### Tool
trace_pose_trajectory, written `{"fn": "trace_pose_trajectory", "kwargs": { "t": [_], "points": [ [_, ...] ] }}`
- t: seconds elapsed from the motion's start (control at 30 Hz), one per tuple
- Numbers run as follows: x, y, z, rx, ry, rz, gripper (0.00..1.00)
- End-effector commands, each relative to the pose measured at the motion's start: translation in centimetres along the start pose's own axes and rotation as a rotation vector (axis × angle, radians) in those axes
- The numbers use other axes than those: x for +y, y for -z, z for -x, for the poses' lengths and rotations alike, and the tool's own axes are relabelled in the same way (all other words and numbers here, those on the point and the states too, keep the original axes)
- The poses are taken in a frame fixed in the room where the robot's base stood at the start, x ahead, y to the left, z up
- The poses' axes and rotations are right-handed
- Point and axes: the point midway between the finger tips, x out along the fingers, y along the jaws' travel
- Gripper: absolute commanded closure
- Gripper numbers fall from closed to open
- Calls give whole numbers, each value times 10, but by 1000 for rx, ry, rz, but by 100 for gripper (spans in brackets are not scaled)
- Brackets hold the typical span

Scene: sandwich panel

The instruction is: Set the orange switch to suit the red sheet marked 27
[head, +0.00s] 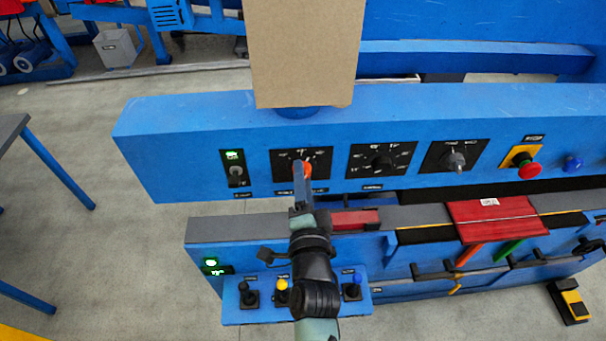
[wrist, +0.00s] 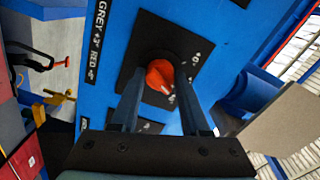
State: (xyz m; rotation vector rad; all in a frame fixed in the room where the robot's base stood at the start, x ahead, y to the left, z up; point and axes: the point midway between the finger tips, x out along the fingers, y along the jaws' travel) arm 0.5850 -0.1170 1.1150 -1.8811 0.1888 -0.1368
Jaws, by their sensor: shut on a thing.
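The orange switch (head: 307,168) is a rotary knob on a black dial plate on the blue upper beam, mostly hidden behind my gripper in the head view. In the wrist view the orange knob (wrist: 160,75) sits between the two fingers of my gripper (wrist: 158,88), which is shut on it. In the head view my gripper (head: 302,172) reaches up to the dial from below. The dial figures are too small to read surely, and the pointer's setting is unclear. The red sheet (head: 490,228) lies on the lower bed at right; its white label is unreadable here.
Beside it are a green-lit toggle (head: 236,172), two black dials (head: 383,162) (head: 455,160), and a red stop button (head: 529,170). Lettering "GREY" and "RED" (wrist: 97,55) shows on the blue face. A brown board (head: 305,55) hangs above. Joysticks (head: 282,292) stand below.

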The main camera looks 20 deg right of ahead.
Motion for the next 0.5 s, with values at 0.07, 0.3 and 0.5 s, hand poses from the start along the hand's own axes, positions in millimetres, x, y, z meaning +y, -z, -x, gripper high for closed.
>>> {"fn": "trace_pose_trajectory", "kwargs": {
  "t": [0.07,0.3,0.5],
  "points": [
    [-1,0,0,0,-1,-64,100],
    [0,0,0,0,0,-219,100],
    [0,0,0,0,0,-296,100]
  ]
}}
